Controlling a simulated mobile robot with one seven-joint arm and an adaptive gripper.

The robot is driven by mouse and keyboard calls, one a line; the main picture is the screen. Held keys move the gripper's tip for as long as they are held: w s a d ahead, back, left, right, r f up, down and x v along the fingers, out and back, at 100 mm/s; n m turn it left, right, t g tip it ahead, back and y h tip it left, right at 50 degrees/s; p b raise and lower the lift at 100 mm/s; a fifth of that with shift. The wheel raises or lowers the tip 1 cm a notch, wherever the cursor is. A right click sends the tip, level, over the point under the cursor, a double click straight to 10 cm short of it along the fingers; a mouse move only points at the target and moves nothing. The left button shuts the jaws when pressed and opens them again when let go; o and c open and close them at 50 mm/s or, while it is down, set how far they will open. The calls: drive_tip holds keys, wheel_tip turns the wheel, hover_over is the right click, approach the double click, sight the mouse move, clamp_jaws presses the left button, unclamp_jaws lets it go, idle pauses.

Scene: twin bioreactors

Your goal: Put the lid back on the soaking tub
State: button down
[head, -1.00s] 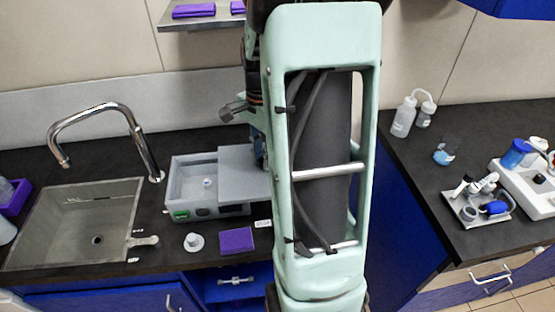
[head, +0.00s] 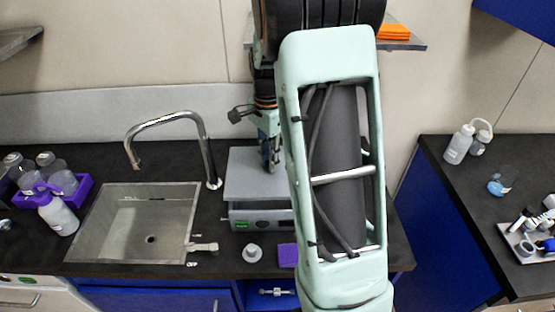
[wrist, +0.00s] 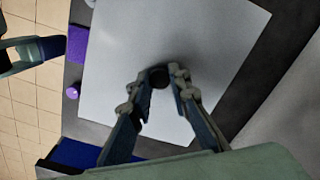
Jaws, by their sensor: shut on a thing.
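The flat grey lid (head: 243,180) covers the visible top of the soaking tub (head: 240,216), a grey box with a green display on its front. I cannot tell whether the lid rests on the rim or hovers just above it. My gripper (head: 269,163) points down over the lid. In the wrist view my gripper (wrist: 158,82) is shut on the dark round knob (wrist: 159,76) of the lid (wrist: 125,50). My arm hides the tub's right end, and the lid hides its inside.
A sink (head: 135,225) with a curved tap (head: 208,150) lies left of the tub. A purple rack with bottles (head: 75,190) stands far left. A shelf (head: 410,43) hangs behind my arm.

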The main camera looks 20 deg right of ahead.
sight(268, 172)
drive_tip(key=shift+w+a, duration=0.2)
drive_tip(key=shift+f+b, duration=1.85)
drive_tip(key=shift+f, duration=0.75)
drive_tip(key=shift+f, duration=0.6)
idle(1.4)
drive_tip(key=c, duration=1.2)
unclamp_jaws()
drive_tip(key=shift+c, duration=0.2)
drive_tip(key=shift+r+p, duration=2.45)
drive_tip(key=shift+r, duration=1.05)
